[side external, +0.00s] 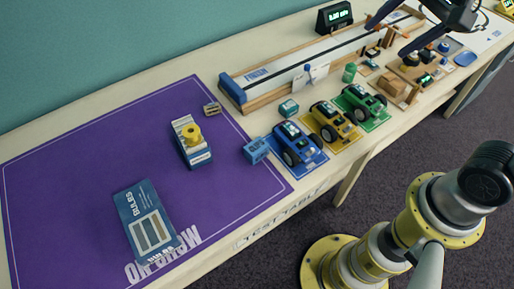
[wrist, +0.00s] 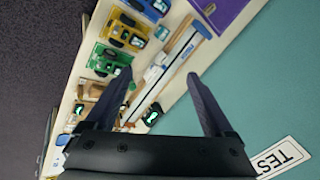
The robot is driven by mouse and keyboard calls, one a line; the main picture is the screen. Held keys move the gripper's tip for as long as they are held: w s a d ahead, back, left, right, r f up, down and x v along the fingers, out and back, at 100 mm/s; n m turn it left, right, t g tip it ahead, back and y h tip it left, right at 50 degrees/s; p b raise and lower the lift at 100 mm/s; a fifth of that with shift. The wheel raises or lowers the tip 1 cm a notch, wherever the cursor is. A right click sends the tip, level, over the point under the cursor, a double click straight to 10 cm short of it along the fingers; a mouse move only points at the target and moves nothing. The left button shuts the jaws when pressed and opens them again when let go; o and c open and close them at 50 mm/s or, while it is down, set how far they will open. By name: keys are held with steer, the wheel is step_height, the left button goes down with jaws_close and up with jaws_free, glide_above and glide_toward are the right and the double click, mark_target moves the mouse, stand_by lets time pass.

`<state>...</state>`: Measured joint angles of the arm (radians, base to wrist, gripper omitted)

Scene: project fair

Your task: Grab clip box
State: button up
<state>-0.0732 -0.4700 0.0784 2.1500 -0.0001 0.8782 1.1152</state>
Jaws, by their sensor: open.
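My gripper (side external: 394,32) is at the top right of the side view, above the far end of the table. Its dark fingers are spread with nothing between them, as the wrist view also shows (wrist: 160,76). No label clearly reads as a clip box. Several small boxes could be it: a blue box (side external: 256,150) at the purple mat's right edge, a teal box (side external: 288,108) behind the toy cars, and a small grey-beige box (side external: 211,109) on the mat's far corner. My gripper is well away from all three.
Blue (side external: 298,144), yellow (side external: 332,121) and green (side external: 363,101) cars stand beside a long track (side external: 320,56). A black display (side external: 334,17) stands behind.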

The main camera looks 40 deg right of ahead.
steer(key=w+a+f+m+g, duration=0.1)
steer(key=w+a+f+m, duration=0.15)
steer(key=w, duration=0.25)
steer(key=w+a+f+m+g, duration=0.1)
steer(key=w+a+m, duration=0.15)
steer(key=w, duration=0.25)
steer(key=g, duration=0.4)
glide_above(258, 145)
step_height(258, 145, down, 21)
steer(key=f, duration=0.4)
steer(key=d+f, duration=0.1)
steer(key=f, duration=0.1)
steer(key=shift+w+f, duration=0.1)
steer(key=shift+f, duration=0.15)
steer(key=shift+a+f, duration=0.2)
steer(key=shift+f, duration=1.3)
steer(key=shift+a+f, duration=0.2)
steer(key=shift+f, duration=1.3)
jaws_close()
